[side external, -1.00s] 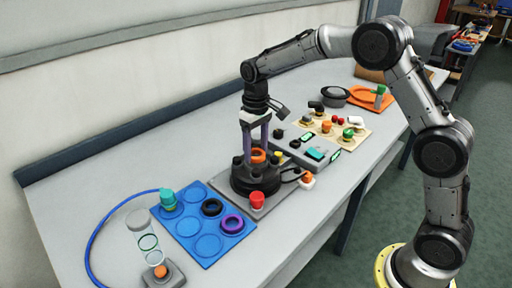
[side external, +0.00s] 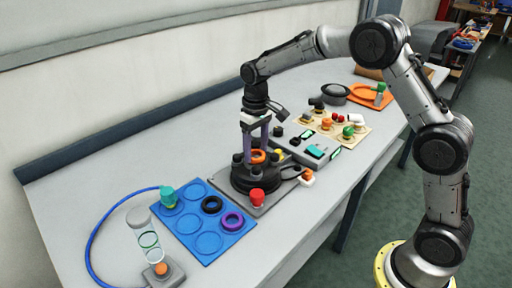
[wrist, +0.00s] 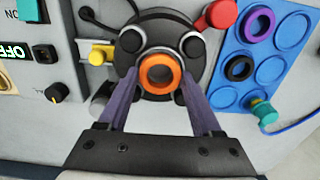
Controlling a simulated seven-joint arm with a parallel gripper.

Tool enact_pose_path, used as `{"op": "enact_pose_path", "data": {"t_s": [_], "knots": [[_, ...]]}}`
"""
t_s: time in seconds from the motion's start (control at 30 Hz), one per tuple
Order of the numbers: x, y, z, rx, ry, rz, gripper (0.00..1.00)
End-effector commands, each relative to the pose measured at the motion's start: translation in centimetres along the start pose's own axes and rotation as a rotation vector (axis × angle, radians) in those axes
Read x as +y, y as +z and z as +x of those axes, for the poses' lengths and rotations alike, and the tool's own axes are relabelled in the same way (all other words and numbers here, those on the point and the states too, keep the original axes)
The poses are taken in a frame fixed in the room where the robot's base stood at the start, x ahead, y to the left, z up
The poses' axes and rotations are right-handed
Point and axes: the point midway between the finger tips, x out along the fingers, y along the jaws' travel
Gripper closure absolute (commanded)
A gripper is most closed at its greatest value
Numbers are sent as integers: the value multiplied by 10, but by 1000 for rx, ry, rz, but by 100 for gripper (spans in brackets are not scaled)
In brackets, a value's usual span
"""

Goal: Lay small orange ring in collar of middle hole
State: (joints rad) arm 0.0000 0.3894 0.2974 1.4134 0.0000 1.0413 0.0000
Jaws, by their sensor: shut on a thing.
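The small orange ring (wrist: 160,74) is between the two purple fingertips of my gripper (wrist: 160,80), which is shut on it. In the side view the ring (side external: 258,156) shows low between the fingers of my gripper (side external: 259,150), over the black round housing (side external: 240,180). In the wrist view the ring lies over the middle of this housing (wrist: 158,20), with dark knobs around it. The ring hides the middle hole and its collar; I cannot tell whether it touches them.
A red knob (side external: 257,196) stands at the housing's front. A blue tray (side external: 190,242) with black and purple rings is to the left, beside a clear tube (side external: 146,232). A grey control box (side external: 308,148) and a tan board (side external: 350,136) with coloured parts are to the right.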

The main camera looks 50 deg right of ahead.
Motion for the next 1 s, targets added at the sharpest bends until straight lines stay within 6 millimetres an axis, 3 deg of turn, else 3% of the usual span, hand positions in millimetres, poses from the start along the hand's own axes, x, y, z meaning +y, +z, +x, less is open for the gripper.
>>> {"op": "enact_pose_path", "data": {"t_s": [0.87,0.9,1.0], "knots": [[0,0,3,0,0,0,100],[0,0,3,0,0,0,28],[0,0,2,0,0,0,10]]}}
